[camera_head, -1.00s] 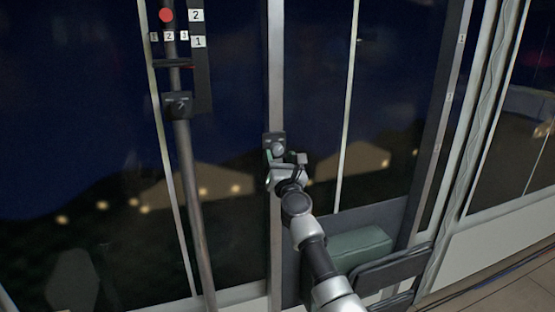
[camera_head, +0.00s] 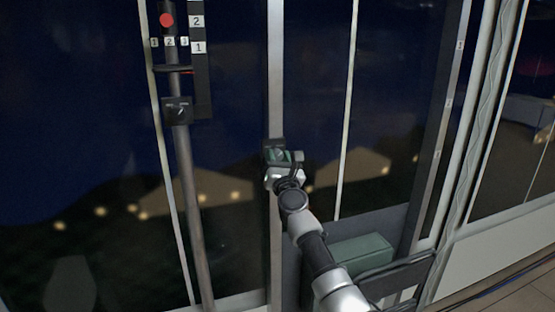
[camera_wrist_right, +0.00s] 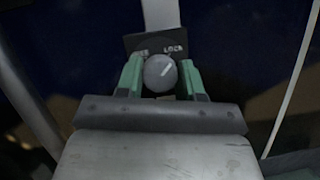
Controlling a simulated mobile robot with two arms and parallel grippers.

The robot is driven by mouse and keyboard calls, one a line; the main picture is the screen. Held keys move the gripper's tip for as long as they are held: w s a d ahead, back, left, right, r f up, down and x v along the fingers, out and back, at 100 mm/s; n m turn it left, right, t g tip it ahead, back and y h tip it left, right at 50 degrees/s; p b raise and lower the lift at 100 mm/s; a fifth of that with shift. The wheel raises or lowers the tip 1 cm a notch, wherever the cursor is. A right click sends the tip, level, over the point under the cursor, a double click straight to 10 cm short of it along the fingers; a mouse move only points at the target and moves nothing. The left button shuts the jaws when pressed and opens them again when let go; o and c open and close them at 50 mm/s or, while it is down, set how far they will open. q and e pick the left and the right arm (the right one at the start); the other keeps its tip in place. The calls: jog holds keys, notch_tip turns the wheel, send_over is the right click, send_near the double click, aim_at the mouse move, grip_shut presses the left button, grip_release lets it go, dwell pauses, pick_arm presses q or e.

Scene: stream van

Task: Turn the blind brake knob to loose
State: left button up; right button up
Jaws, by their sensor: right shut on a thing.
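The blind brake knob (camera_wrist_right: 160,72) is a round grey knob with a pale pointer line, on a dark plate (camera_wrist_right: 136,44) fixed to a pale upright post. Its pointer tilts up and to the right, toward the word LOCK; the label on the left is partly hidden. My right gripper (camera_wrist_right: 161,78) has its green fingers on either side of the knob and is shut on it. In the head view my right gripper (camera_head: 283,160) covers most of the knob, below the plate's top edge. My left gripper is not in view.
Another dark plate with a small dial (camera_head: 177,111) sits on a pole to the left, below a red round marker (camera_head: 166,20) and numbered tags. A green box (camera_head: 361,252) lies low at the right. Dark window panes surround the post.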

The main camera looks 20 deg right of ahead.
jog(key=shift+f, duration=0.1)
jog(key=n+y+b, duration=0.1)
jog(key=n, duration=0.1)
jog(key=n+y+b, duration=0.1)
jog(key=n, duration=0.2)
jog(key=shift+f+y, duration=0.1)
jog(key=shift+y, duration=0.3)
jog(key=n+y+b, duration=0.1)
jog(key=n, duration=0.3)
jog(key=n+g+y+b, duration=0.1)
jog(key=n+y, duration=0.1)
jog(key=n, duration=0.2)
jog(key=shift+d+y, duration=0.15)
jog(key=shift+y, duration=0.15)
jog(key=n+g+y, duration=0.1)
jog(key=n, duration=0.2)
jog(key=n+g+y+b, duration=0.1)
jog(key=n, duration=0.2)
jog(key=shift+r+n+g+y, duration=0.15)
jog(key=shift+n+g, duration=0.35)
jog(key=shift+n, duration=0.65)
jog(key=shift+r+n+g+y, duration=0.15)
jog(key=shift+n+g, duration=0.35)
jog(key=shift+n, duration=0.65)
jog(key=shift+f, duration=0.1)
jog(key=o, duration=0.9)
jog(key=shift+d, duration=0.1)
